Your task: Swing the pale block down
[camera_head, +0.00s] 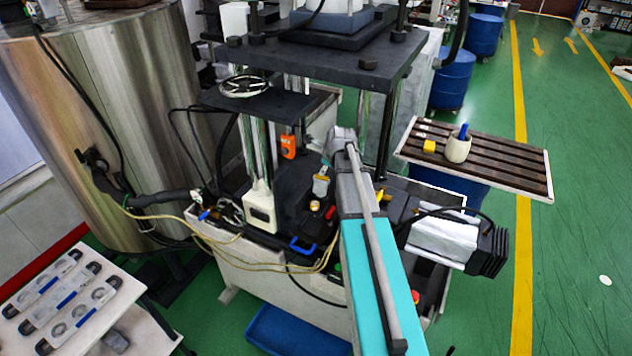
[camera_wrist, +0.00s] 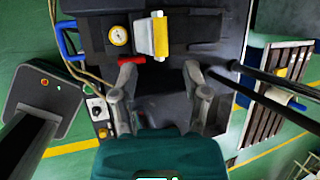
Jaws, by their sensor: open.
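The pale block (camera_wrist: 152,38) has a yellow strip along its right side in the wrist view and stands out from the dark machine bed. In the head view the pale block (camera_head: 321,186) is small, just left of my arm. My gripper (camera_wrist: 160,70) is open, its two fingers spread apart with nothing seen between them. In the wrist view the block lies beyond the fingertips, slightly left of the middle of the gap. I see no contact. In the head view my arm hides the fingers.
A round yellow-rimmed gauge (camera_wrist: 119,36), a red part (camera_wrist: 131,60) and a blue handle (camera_wrist: 66,40) sit by the block. Dark rods (camera_wrist: 262,90) cross at right. A slatted tray (camera_head: 520,172) holds a yellow block (camera_head: 429,146) and a pale cup (camera_head: 457,150). A dark press plate (camera_head: 330,62) stands overhead.

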